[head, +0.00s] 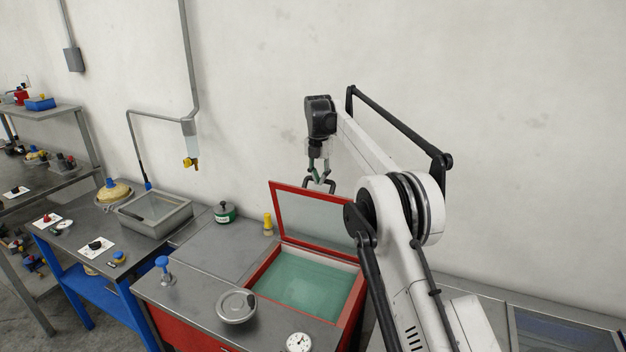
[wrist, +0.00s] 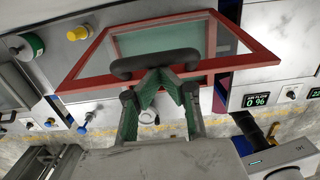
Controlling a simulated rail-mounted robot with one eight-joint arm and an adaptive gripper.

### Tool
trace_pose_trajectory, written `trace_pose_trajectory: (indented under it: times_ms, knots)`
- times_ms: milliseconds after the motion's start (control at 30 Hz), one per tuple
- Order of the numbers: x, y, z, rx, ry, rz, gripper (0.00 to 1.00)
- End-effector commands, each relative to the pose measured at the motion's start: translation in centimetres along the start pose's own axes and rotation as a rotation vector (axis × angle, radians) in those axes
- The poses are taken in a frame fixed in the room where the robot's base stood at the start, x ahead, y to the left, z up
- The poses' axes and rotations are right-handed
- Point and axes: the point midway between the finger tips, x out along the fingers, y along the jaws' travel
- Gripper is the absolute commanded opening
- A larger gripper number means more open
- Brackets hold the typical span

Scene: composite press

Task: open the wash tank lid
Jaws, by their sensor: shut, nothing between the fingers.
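The wash tank lid (head: 318,217) has a red frame and a clear pane. It stands raised at the back of the tank, tilted up, in the head view. The tank (head: 305,283) below is uncovered and holds teal liquid. My gripper (head: 320,174) is at the lid's upper edge, by its dark handle (head: 331,186). In the wrist view the lid (wrist: 170,42) lies beyond my shut, empty gripper (wrist: 163,76). The black bar handle (wrist: 155,63) crosses just ahead of the fingertips; I cannot tell whether they touch it.
A round metal dish (head: 236,306), a white dial (head: 299,342) and a blue-topped post (head: 163,267) are on the bench in front. A green canister (head: 224,212) and a yellow post (head: 267,223) stand left of the lid. The wall is behind.

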Motion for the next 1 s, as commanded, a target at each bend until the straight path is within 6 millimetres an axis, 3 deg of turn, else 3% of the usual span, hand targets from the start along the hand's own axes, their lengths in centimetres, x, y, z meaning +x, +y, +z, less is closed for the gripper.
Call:
trace_pose_trajectory:
  times_ms: [700,1000]
  knots:
    - [0.0,-0.4,0.9,0.0,0.0,0.0,0.0]
    - [0.2,0.3,-0.8,-0.001,0.0,0.0,0.0]
